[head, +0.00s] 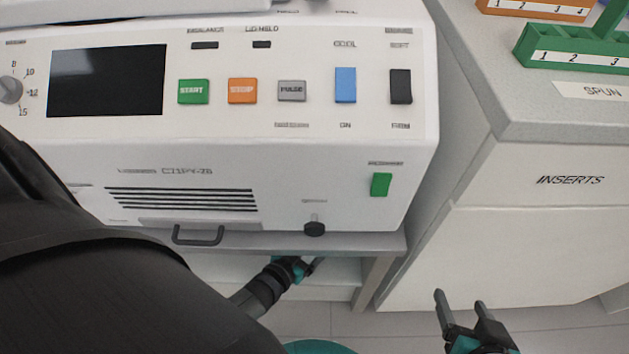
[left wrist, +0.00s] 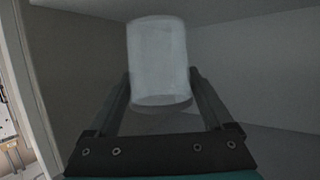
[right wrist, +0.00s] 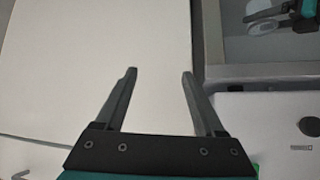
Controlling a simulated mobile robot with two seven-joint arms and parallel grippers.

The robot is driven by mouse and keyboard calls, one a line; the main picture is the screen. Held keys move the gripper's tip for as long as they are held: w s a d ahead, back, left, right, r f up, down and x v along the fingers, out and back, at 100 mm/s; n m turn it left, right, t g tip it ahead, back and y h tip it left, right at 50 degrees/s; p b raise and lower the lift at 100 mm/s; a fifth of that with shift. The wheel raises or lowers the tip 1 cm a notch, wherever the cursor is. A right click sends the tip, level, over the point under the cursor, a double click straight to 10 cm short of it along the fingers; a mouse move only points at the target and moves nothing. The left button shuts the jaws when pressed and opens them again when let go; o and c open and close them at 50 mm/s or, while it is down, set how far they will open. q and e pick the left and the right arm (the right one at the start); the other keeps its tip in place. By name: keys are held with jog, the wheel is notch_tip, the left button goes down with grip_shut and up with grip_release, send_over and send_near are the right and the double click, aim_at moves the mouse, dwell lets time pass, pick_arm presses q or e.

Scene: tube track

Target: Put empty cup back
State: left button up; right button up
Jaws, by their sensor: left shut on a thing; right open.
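The cup (left wrist: 158,60) is a pale, translucent cylinder between the fingers of my left gripper (left wrist: 160,75). It looks empty, though its inside is hard to see. In the head view my left gripper (head: 316,265) reaches under the machine into the open shelf space, and the cup is hidden there. In the right wrist view the left gripper (right wrist: 268,15) and the pale round cup (right wrist: 264,29) show at the top right. My right gripper (head: 460,299) is open and empty, low in front of the cabinet; its spread fingers also show in the right wrist view (right wrist: 160,72).
A white machine (head: 290,170) with buttons and a front handle (head: 199,238) stands above the shelf (head: 335,272). At right is a cabinet with an INSERTS drawer (head: 560,190). Green (head: 560,48) and orange (head: 535,8) numbered racks stand on its top. Floor shows below.

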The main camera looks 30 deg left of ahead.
pick_arm(q)
jog(key=shift+f, duration=0.4)
jog(key=shift+f+b, duration=0.55)
jog(key=shift+b, duration=0.15)
jog(key=shift+f+b, duration=0.35)
jog(key=shift+f, duration=0.05)
jog(key=shift+w+f+b, duration=0.1)
jog(key=shift+f+b, duration=0.45)
jog(key=shift+f, duration=0.05)
jog(key=shift+w+d+f, duration=0.1)
jog(key=shift+w+f, duration=0.05)
jog(key=shift+f, duration=0.05)
pick_arm(e)
jog(key=a+r+t+y, duration=0.3)
jog(key=a+t, duration=0.2)
jog(key=t, duration=0.2)
jog(key=shift+a+r+m, duration=0.2)
jog(key=shift+a+m, duration=0.1)
jog(key=shift+m, duration=0.1)
